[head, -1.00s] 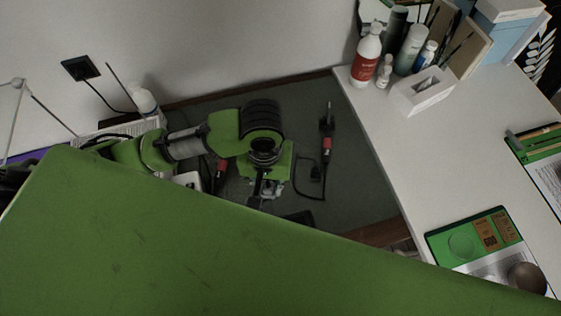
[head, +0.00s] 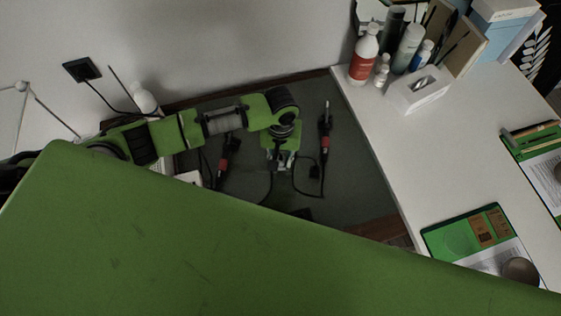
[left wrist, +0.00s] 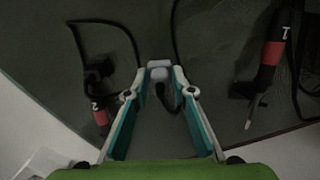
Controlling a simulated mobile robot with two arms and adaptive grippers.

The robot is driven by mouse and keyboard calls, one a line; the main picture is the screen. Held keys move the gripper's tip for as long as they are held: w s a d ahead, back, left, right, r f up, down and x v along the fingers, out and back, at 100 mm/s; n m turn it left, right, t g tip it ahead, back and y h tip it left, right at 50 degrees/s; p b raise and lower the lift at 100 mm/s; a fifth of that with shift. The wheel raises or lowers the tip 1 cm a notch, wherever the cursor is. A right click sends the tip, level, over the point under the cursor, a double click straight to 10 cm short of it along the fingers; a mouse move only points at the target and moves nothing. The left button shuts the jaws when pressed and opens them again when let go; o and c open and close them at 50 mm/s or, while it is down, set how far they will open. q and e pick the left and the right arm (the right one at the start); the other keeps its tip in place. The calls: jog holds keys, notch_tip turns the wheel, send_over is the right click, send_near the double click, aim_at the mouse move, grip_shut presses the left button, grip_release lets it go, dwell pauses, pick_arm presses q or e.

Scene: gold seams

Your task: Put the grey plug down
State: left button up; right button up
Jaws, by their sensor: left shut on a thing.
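My left gripper (head: 281,168) reaches over the dark grey-green surface between the wall and the white desk. In the left wrist view its fingers (left wrist: 159,80) converge, shut on the small light grey plug (left wrist: 159,70). A black cable runs up from near the plug in that view. In the head view the plug is too small and dark to make out clearly. I cannot tell whether the plug touches the surface. My right gripper is not in view.
A red-banded tool (head: 222,160) lies left of the gripper, another (head: 325,135) right; both have black cords. The white desk (head: 375,130) is to the right, with bottles and a tissue box (head: 418,90). Some dark surface between the tools is bare.

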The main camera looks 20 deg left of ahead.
aim_at(281, 164)
pick_arm(q)
notch_tip(281, 164, down, 2)
jog(key=shift+s+f+p, duration=0.1)
jog(key=shift+f+p, duration=0.15)
jog(key=shift+p, duration=0.05)
jog(key=shift+f, duration=0.3)
jog(key=shift+f, duration=0.35)
jog(key=o, duration=1.1)
